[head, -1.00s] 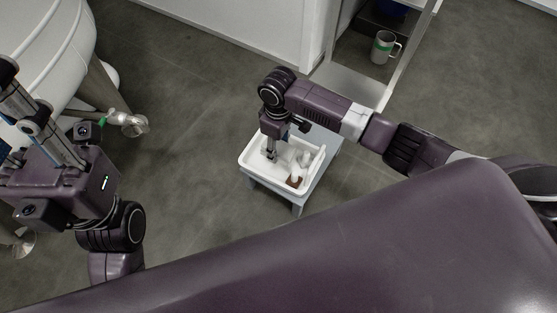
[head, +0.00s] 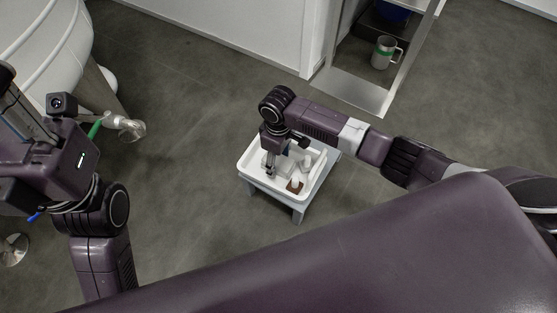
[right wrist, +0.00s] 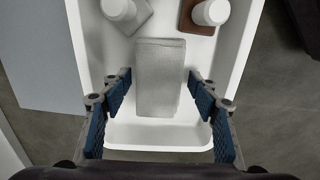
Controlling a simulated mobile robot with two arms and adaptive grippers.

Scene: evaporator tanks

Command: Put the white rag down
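The white rag (right wrist: 158,78) shows in the right wrist view as a pale grey-white folded rectangle. It lies in the white tray (right wrist: 93,75), near the tray's near end. My right gripper (right wrist: 158,92) is open, with its blue-padded fingers apart on either side of the rag, and a gap shows on both sides. In the head view my right gripper (head: 268,171) points down into the tray (head: 315,180); the rag is hard to make out there. My left gripper is at the far left of the head view, partly cut off, and its fingertips cannot be made out.
Two white bottles (right wrist: 118,8) (right wrist: 211,11) stand in the tray beyond the rag, one by a brown block (right wrist: 187,22). The tray sits on a small grey stand (head: 297,212). A cup with a green band (head: 383,52) is on a shelf behind. A white tank (head: 45,45) is at left.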

